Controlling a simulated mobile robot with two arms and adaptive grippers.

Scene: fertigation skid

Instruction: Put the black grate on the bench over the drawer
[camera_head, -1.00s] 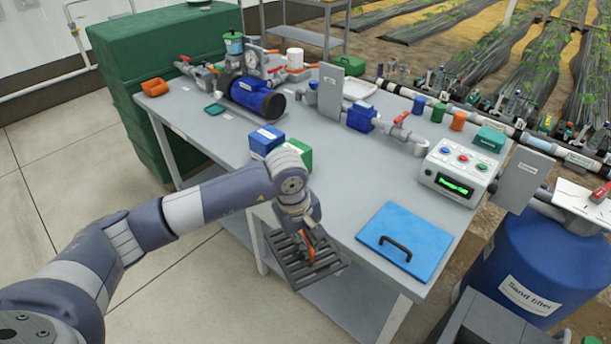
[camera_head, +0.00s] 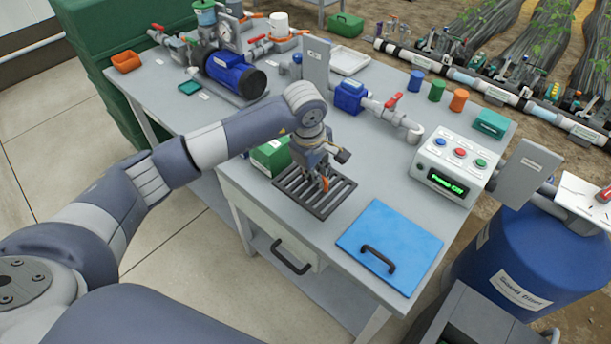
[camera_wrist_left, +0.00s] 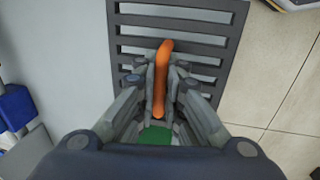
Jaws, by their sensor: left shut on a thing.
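The black grate (camera_head: 298,194) is a slotted dark panel with an orange handle (camera_wrist_left: 162,70). My left gripper (camera_head: 323,181) is shut on that handle, with the fingers on both sides of it in the left wrist view (camera_wrist_left: 160,92). The grate appears over the front part of the bench top (camera_head: 360,180), above the drawer (camera_head: 262,228) with its black handle. I cannot tell whether it touches the bench or hovers just above. In the left wrist view the grate (camera_wrist_left: 212,18) has grey surface to its left and floor tiles to its right. My right gripper is not in view.
A green box (camera_head: 268,158) stands close behind the grate's left side. A blue panel with a black handle (camera_head: 392,243) lies to its right. A control box (camera_head: 452,168), a blue pump (camera_head: 232,75) and piping stand farther back.

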